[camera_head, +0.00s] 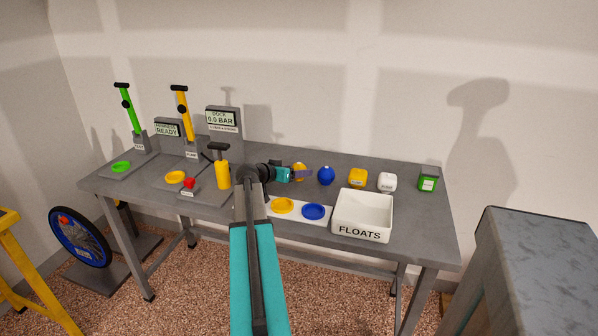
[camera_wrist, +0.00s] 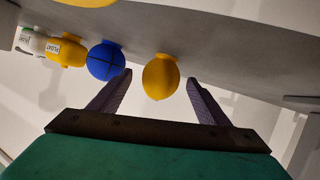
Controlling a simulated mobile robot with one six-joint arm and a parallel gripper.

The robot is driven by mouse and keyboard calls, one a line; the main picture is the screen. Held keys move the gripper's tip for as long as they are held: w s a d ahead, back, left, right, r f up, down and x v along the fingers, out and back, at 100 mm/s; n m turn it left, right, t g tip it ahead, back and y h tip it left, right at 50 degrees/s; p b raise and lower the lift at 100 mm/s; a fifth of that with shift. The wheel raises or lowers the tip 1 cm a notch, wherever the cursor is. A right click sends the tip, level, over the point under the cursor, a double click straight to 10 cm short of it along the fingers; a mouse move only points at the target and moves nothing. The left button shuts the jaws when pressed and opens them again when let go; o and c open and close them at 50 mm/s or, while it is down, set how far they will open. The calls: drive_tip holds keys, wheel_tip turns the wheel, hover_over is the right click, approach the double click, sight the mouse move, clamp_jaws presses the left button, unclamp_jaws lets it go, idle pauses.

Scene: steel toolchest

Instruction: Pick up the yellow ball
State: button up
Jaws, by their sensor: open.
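The yellow ball (camera_head: 299,167) is on the workbench (camera_head: 410,215), left of the blue ball (camera_head: 326,175), and is partly hidden by my gripper in the head view. My gripper (camera_head: 294,174) is at the ball, low over the bench. In the wrist view the picture is upside down, and the yellow ball (camera_wrist: 160,77) appears between the two open fingers (camera_wrist: 157,80), with a gap on each side. I cannot tell how deep the ball is between the fingertips. The blue ball (camera_wrist: 105,60) stands beside it in that view.
Right of the blue ball are a yellow float (camera_head: 357,177), a white block (camera_head: 387,182) and a green block (camera_head: 428,179).

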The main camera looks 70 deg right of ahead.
sight(299, 163)
idle(0.4)
drive_tip(key=c, duration=1.2)
drive_tip(key=shift+o, duration=0.2)
drive_tip(key=shift+r, duration=0.1)
drive_tip(key=shift+r, duration=1.55)
drive_tip(key=shift+s+a+r, duration=0.15)
drive_tip(key=shift+a, duration=0.1)
drive_tip(key=s+a, duration=0.2)
drive_tip(key=a, duration=0.1)
drive_tip(key=s+a+b, duration=0.1)
drive_tip(key=s+a, duration=0.1)
drive_tip(key=a, duration=0.2)
drive_tip(key=s+a+r, duration=0.1)
drive_tip(key=s+a, duration=0.1)
drive_tip(key=a, duration=0.2)
drive_tip(key=shift+s+a+b, duration=0.2)
drive_tip(key=shift+a+b, duration=0.05)
drive_tip(key=shift+b, duration=0.2)
drive_tip(key=shift+f+b, duration=0.1)
drive_tip(key=shift+b, duration=0.7)
